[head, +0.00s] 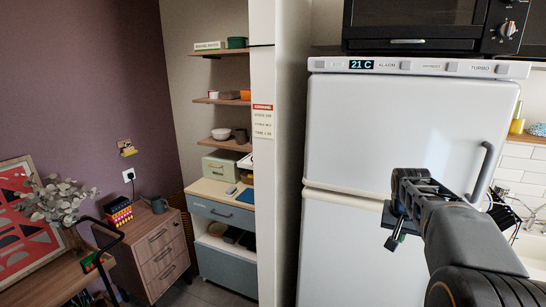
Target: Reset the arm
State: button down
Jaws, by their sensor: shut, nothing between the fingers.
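My arm comes in from the lower right of the head view and reaches up in front of the white fridge (355,240). My gripper (393,243) hangs from the arm's far end, pointing down, in front of the fridge's lower door. Its fingers look small and dark; they are shut and hold nothing. The arm covers part of the fridge's lower door and its right edge.
A microwave (420,25) sits on top of the fridge. A light wall panel (265,170) stands left of the fridge. Further left are shelves (222,101), a blue-grey cabinet (226,268), a wooden drawer unit (160,250) and a plant (58,198). A sink (530,245) lies right.

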jog(key=s+a+f+n+t+y, duration=0.1)
jog(key=s+a+f+n, duration=0.2)
jog(key=s+a, duration=0.5)
jog(key=s+a+f+n+y, duration=0.1)
jog(key=s+a+f+n, duration=0.2)
jog(key=s+a, duration=0.6)
jog(key=shift+s+a+t, duration=0.15)
jog(key=shift+s+t, duration=0.25)
jog(key=shift+s, duration=0.35)
